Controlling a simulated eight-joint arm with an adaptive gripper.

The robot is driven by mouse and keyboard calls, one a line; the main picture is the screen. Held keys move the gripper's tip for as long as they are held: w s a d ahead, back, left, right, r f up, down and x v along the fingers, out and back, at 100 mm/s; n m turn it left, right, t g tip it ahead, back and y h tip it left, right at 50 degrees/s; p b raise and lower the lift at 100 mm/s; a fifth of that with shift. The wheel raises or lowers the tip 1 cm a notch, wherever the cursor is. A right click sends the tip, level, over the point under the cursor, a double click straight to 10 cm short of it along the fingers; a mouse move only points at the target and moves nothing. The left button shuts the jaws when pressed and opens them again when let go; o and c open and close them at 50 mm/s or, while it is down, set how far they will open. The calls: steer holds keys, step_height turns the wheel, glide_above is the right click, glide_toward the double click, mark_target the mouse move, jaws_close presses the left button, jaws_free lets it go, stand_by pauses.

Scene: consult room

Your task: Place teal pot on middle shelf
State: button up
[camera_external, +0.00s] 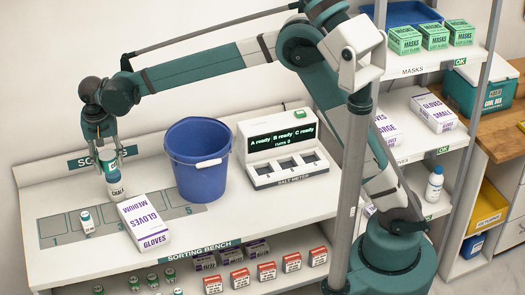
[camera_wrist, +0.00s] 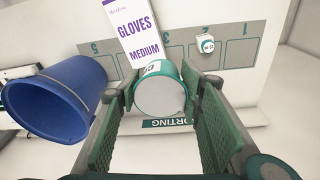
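A white pot with teal bands and dark lettering (camera_external: 115,180) is upright, slightly tilted, above the left part of the white bench. My gripper (camera_external: 104,150) has its fingers around the pot's upper part and appears shut on it. In the wrist view the pot's pale round end (camera_wrist: 160,97) sits between the two green finger pads of my gripper (camera_wrist: 158,88). I cannot tell whether the pot's base touches the bench. The middle shelf (camera_external: 422,154) of the rack at the right holds white glove boxes (camera_external: 434,113) and has a green OK tag.
A blue bucket (camera_external: 198,165) and a meter (camera_external: 280,150) stand right of my gripper. A gloves box (camera_external: 145,223) and a small bottle (camera_external: 86,222) lie close by on the numbered slots.

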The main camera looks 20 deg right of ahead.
step_height(320, 180, down, 16)
steer(key=shift+w+d, duration=0.2)
steer(key=shift+w, duration=0.05)
steer(key=shift+d, duration=0.15)
steer(key=d, duration=1.9)
steer(key=shift+d+f+p, duration=0.15)
steer(key=shift+f+p, duration=0.25)
steer(key=shift+f, duration=3.25)
